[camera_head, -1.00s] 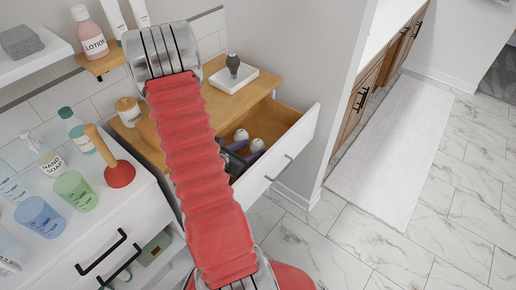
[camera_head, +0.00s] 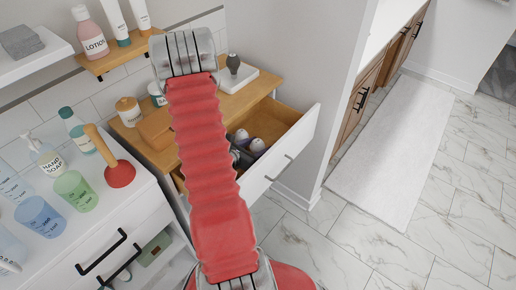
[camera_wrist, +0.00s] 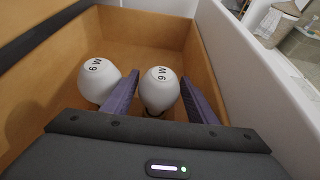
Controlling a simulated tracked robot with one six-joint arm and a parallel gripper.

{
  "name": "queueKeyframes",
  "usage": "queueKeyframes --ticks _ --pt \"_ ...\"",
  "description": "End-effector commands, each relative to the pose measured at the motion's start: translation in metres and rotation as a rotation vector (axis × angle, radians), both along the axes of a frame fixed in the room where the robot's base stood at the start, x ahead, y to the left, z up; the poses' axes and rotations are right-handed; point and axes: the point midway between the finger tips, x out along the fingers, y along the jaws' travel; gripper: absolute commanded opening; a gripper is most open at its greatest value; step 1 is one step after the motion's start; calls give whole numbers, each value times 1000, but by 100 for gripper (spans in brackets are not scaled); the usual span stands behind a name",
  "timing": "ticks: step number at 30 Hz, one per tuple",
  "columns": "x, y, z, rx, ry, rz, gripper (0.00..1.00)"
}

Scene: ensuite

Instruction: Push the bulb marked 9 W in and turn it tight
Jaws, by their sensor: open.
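Two white bulbs stand in the open wooden drawer. In the wrist view the right bulb (camera_wrist: 159,92) reads 9 W and stands between the fingers of my open gripper (camera_wrist: 159,78). The left bulb (camera_wrist: 98,80) appears to read 6 W and is outside the left finger, close to it. The purple fingers flank the right bulb; whether they touch it is unclear. The bulbs' lower ends are mostly hidden. In the head view the bulbs (camera_head: 257,145) show as small white domes beside my red arm, which hides part of the drawer.
The drawer's white front (camera_head: 290,152) and wooden walls (camera_wrist: 160,25) surround the gripper closely. On the wooden top stand a white tray (camera_head: 246,82) with a dark object, a wooden box (camera_head: 157,129) and jars. A plunger (camera_head: 119,173) and bottles stand at left.

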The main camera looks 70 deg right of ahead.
Motion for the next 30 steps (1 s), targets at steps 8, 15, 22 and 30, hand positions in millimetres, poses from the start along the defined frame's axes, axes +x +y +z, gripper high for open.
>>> queueKeyframes --ticks 8,15,22,30 --pt "0 0 0 0 0 0 50" --pt "0 0 0 0 0 0 33" --pt "0 0 0 0 0 0 21" --pt "0 0 2 0 -1 0 21"
